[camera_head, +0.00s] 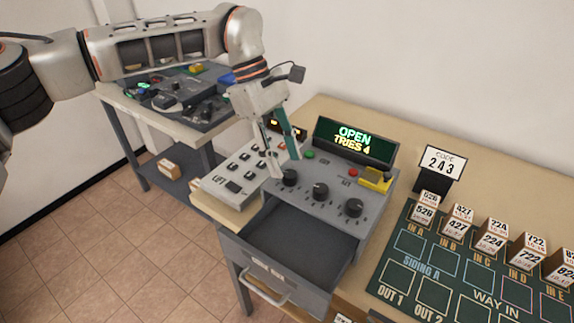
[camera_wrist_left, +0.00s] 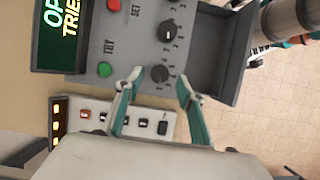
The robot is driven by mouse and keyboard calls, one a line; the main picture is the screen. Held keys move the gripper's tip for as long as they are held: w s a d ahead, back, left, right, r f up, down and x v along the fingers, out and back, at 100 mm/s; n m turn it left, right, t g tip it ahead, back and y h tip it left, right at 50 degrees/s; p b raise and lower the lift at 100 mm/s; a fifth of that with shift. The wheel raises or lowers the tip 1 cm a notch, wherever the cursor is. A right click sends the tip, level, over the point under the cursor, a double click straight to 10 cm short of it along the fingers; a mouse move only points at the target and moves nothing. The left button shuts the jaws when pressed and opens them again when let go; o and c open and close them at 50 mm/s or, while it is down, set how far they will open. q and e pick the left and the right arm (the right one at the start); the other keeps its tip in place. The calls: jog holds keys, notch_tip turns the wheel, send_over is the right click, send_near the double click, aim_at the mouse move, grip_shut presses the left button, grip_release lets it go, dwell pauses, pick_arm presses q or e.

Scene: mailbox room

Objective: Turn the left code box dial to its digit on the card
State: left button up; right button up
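The grey code box (camera_head: 335,182) stands on the table with three black dials on its sloped top. Its display (camera_head: 353,141) reads "OPEN TRIES 4" and its drawer (camera_head: 290,245) is pulled out. The left dial (camera_head: 289,177) is nearest my left gripper (camera_head: 286,166). In the left wrist view the left dial (camera_wrist_left: 163,74) lies between the fingertips of my open left gripper (camera_wrist_left: 158,80). Contact with it cannot be told. The middle dial (camera_wrist_left: 168,31) shows above it. The card (camera_head: 442,162) reads "CODE 243". My right gripper is not in view.
A white button panel (camera_head: 243,172) stands left of the code box. A yellow item (camera_head: 375,180) sits on the box's right side. A dark siding board (camera_head: 460,275) with numbered blocks lies to the right. A second table with equipment (camera_head: 180,95) stands behind left.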

pick_arm(q)
jog(key=v, duration=0.9)
